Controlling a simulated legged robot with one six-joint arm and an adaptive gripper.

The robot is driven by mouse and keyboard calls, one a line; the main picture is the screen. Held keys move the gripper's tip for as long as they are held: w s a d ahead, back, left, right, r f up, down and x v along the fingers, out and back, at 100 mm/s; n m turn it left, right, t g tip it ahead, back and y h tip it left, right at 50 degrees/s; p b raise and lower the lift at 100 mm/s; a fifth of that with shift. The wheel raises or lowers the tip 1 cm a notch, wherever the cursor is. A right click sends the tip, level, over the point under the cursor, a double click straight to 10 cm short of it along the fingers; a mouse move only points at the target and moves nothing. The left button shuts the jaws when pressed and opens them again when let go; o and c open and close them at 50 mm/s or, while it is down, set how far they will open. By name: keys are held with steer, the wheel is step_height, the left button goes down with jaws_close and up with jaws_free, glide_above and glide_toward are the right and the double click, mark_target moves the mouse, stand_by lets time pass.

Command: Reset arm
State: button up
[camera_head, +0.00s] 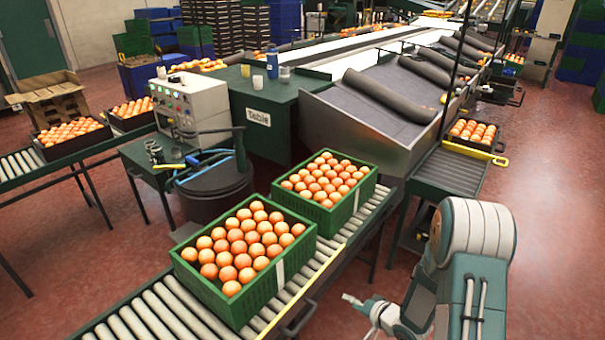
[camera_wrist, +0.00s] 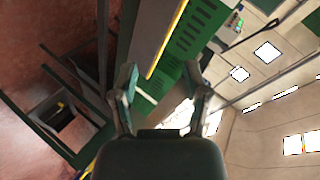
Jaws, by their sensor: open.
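My gripper (camera_head: 368,306) is at the lower middle right of the head view, at the end of my folded arm. It is to the right of the roller conveyor and apart from it. In the wrist view my gripper (camera_wrist: 162,90) has its two fingers spread, with nothing between them. A green crate of oranges (camera_head: 225,303) stands on the conveyor, and a second green crate of oranges (camera_head: 360,193) stands behind it. The green side of a crate (camera_wrist: 181,45) shows beyond the fingers in the wrist view.
The roller conveyor (camera_head: 160,318) with a yellow edge runs beside my arm. A green table (camera_head: 265,125) and a grey control box (camera_head: 205,103) stand behind. A small crate of oranges (camera_head: 470,148) rests on the right-hand conveyor. Red floor (camera_head: 550,200) is open at the right.

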steer(key=s+d+r+n+h, duration=0.1)
steer(key=d+r+h, duration=0.25)
steer(key=r, duration=0.75)
steer(key=s+d+r+n+h, duration=0.1)
steer(key=d+r+h, duration=0.3)
steer(key=r, duration=0.7)
steer(key=s+a+r+g, duration=0.1)
steer(key=s+a+r, duration=0.1)
steer(key=s, duration=0.5)
steer(key=s+a+r+n+g, duration=0.1)
steer(key=s+a+r, duration=0.1)
steer(key=s+r, duration=0.3)
steer(key=s+a+r+n+g, duration=0.1)
steer(key=s+r, duration=0.3)
steer(key=s, duration=0.7)
steer(key=shift+s+a+r+g, duration=0.15)
steer(key=shift+a+r+g, duration=0.2)
steer(key=shift+a, duration=0.35)
steer(key=shift+a+f, duration=0.1)
